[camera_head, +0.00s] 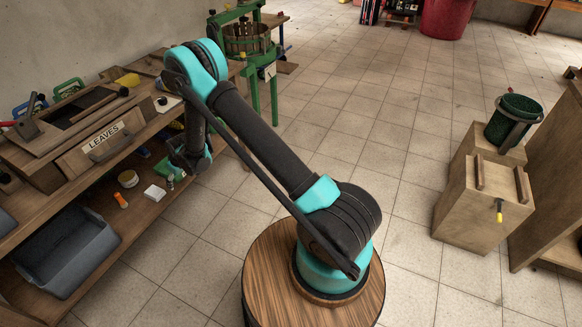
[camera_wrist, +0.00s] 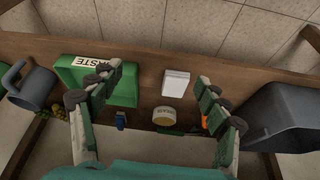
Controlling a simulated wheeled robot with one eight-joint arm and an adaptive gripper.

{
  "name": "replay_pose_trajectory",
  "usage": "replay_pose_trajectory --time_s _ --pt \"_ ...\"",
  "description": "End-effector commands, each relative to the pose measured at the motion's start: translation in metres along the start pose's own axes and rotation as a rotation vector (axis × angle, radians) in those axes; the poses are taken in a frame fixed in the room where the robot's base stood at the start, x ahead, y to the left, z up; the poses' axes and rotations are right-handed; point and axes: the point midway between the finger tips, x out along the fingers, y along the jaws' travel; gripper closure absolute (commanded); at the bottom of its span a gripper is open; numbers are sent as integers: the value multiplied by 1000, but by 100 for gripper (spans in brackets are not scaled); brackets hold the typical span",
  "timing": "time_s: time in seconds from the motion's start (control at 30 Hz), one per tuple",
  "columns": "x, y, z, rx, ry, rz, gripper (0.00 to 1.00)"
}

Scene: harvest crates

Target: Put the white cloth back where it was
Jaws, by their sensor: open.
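A small white folded block, apparently the white cloth (camera_head: 154,193), lies on the lower wooden shelf of the bench at the left. In the wrist view the white cloth (camera_wrist: 175,84) lies flat near the shelf edge, seen between my fingers. My gripper (camera_wrist: 160,78) is open with nothing between its fingers. In the head view my gripper (camera_head: 190,160) hangs by the bench front, partly hidden by my own arm. I cannot tell its exact height above the shelf.
Beside the cloth are a round tin (camera_wrist: 163,115), an orange item (camera_head: 121,201) and a green box labelled as waste (camera_wrist: 122,88). A grey bin (camera_head: 92,222) and grey can (camera_wrist: 30,88) flank them. Above is the LEAVES drawer (camera_head: 78,163).

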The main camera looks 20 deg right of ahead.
Motion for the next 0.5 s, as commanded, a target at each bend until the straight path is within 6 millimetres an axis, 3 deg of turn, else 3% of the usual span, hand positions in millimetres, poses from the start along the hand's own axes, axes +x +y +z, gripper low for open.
replay_pose_trajectory --time_s 0.03,0.27,0.5 --pt "-27 17 1 27 -1 11 24" --pt "-132 72 20 136 -4 55 24" --pt "-234 114 66 250 -8 99 24"
